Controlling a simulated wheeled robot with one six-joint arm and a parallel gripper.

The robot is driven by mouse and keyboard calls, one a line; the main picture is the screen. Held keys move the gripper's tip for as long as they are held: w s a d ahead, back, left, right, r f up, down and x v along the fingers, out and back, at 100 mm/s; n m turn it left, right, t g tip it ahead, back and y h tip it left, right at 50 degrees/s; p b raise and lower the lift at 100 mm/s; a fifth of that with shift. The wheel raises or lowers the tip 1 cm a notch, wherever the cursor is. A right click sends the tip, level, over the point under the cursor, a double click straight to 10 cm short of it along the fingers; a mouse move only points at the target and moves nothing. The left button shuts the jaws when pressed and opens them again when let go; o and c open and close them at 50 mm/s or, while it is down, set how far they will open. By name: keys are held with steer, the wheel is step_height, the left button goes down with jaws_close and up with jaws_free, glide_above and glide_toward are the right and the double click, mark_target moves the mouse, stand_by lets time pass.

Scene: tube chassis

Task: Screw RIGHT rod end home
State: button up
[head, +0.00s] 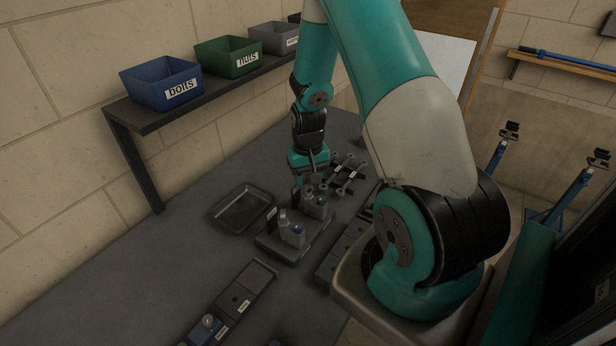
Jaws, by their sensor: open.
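My gripper (309,176) hangs down over the bench, close above a dark fixture (270,243) that carries small grey metal parts. It is open, and I see nothing held in it. Grey ring-topped parts that look like rod ends (309,192) stand upright on the fixture's far part, right by the fingers. I cannot tell whether the fingers touch them or which one is the RIGHT rod end. A grey block with a blue-topped part (297,231) sits on the fixture's near part. The threads are too small to see.
An empty dark tray (240,207) lies left of the fixture. A dark labelled holder (246,287) lies in front, and a rack with wrenches (347,175) lies behind. A wall shelf holds blue (160,84), green (229,57) and grey (275,38) bins. The bench's left side is clear.

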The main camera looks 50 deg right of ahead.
steer(key=shift+n, duration=1.1)
steer(key=shift+f, duration=0.1)
